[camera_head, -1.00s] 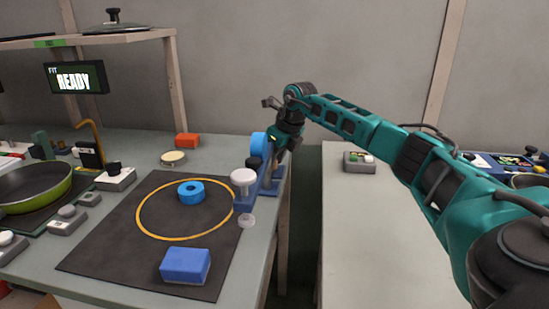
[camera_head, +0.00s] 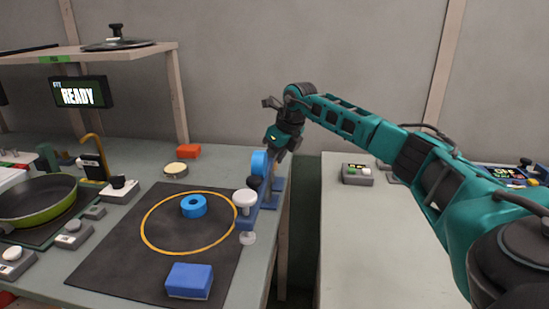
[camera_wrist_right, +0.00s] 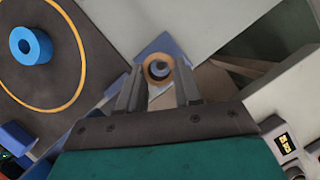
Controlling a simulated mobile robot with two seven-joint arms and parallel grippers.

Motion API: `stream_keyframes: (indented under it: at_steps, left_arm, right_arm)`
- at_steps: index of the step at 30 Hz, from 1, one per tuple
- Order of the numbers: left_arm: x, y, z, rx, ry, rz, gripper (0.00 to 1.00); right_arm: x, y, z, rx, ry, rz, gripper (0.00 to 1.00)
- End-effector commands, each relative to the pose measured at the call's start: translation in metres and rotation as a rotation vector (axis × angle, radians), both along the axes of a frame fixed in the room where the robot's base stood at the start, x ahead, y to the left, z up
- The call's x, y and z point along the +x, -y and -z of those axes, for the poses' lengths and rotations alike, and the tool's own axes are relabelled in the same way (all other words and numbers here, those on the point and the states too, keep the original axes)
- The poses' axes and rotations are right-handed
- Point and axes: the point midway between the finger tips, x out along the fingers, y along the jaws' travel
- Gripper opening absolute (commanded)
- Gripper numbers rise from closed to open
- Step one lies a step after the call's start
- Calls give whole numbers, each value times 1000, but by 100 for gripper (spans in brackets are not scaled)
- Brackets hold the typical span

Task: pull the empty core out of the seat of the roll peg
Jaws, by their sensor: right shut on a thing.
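The empty core (camera_wrist_right: 149,71) is a brown ring between the fingertips of my right gripper (camera_wrist_right: 158,76) in the right wrist view. The gripper is shut on it. A grey-blue round end shows inside the ring, and a blue plate lies behind it; I cannot tell how deep the core sits. In the head view my right gripper (camera_head: 281,148) is at the blue stand of the roll peg (camera_head: 248,222) on the table's right edge, and the core is hidden there. The stand carries a blue disc (camera_head: 259,160) and a white knob (camera_head: 245,198). My left gripper is out of view.
A blue ring (camera_head: 193,206) lies inside the yellow circle on the dark mat (camera_head: 120,262), with a blue block (camera_head: 189,281) at its front. A green pan (camera_head: 38,210) stands at left. Right of a gap, another table (camera_head: 365,240) is mostly clear.

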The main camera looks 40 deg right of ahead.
Motion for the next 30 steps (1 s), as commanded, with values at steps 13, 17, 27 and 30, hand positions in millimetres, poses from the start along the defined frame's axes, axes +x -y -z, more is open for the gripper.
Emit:
stream_keyframes:
  at_steps: [13, 17, 27, 30]
  left_arm:
    - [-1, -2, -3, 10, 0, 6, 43]
    - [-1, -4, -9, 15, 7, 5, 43]
    - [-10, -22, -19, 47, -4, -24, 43]
    - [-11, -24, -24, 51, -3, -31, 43]
  right_arm:
    - [0, 0, -4, 0, 0, 0, 15]
    - [0, 0, -12, 0, 1, 0, 15]
    - [0, 0, -48, 0, 0, 0, 15]
    - [0, 0, -58, 0, 0, 0, 15]
